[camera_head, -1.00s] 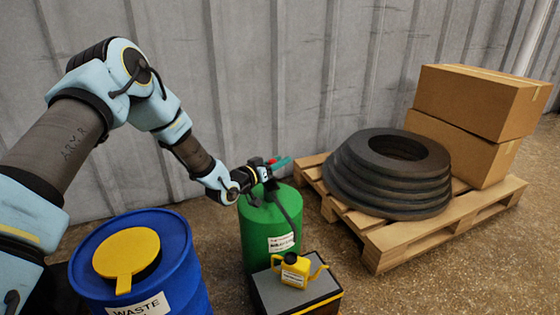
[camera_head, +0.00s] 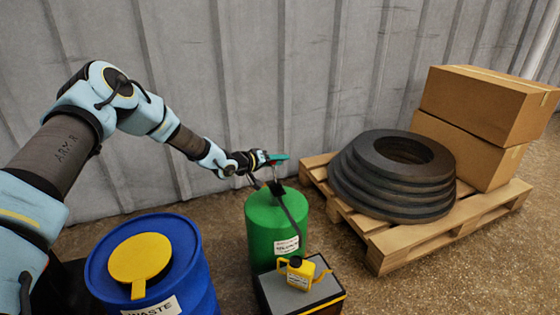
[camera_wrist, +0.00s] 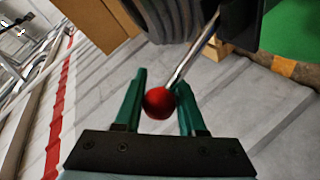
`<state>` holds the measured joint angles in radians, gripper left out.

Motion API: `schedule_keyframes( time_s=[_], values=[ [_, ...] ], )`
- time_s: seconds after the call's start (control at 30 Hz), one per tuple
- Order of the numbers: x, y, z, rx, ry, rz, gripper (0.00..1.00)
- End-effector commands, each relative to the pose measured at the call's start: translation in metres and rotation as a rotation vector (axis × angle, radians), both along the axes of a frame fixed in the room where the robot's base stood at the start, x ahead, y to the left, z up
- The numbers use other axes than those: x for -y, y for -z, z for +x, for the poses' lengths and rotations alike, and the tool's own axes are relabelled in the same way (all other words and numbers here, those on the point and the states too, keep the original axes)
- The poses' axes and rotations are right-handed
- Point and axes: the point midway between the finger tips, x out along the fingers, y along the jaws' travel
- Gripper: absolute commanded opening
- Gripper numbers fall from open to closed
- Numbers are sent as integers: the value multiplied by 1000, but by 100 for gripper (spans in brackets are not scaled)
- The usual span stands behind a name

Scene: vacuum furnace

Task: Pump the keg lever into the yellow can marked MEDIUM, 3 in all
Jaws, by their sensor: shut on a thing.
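The green keg (camera_head: 262,222) stands on the floor near the middle of the head view, with a white label and a dark spout hose on its front. My gripper (camera_head: 280,158) is above the keg top. In the wrist view my gripper (camera_wrist: 160,105) is shut on the red ball knob (camera_wrist: 159,103) of the lever, whose metal rod (camera_wrist: 195,48) runs up and right. The yellow can (camera_head: 300,272) stands upright on a dark box in front of the keg, at the hose's lower end. Its label is too small to read.
The blue waste drum (camera_head: 185,265) with a yellow lid (camera_head: 140,257) stands left of the keg. A wooden pallet (camera_head: 385,250) on the right bears stacked black rings (camera_head: 365,190) and cardboard boxes (camera_head: 485,105). A grey corrugated wall (camera_head: 300,80) is behind.

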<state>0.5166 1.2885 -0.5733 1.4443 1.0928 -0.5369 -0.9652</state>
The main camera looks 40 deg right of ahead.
Motion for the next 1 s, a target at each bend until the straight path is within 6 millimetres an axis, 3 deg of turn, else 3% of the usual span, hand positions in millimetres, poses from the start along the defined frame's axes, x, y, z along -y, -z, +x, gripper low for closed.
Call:
schedule_keyframes(
  time_s=[0.73, 0.77, 1.0],
  values=[
    [-1, 13, 5, -2, 0, 13, 0],
    [-1, 13, 5, -2, 0, 14, 40],
    [0, 10, 5, -1, 0, 10, 67]
  ],
)
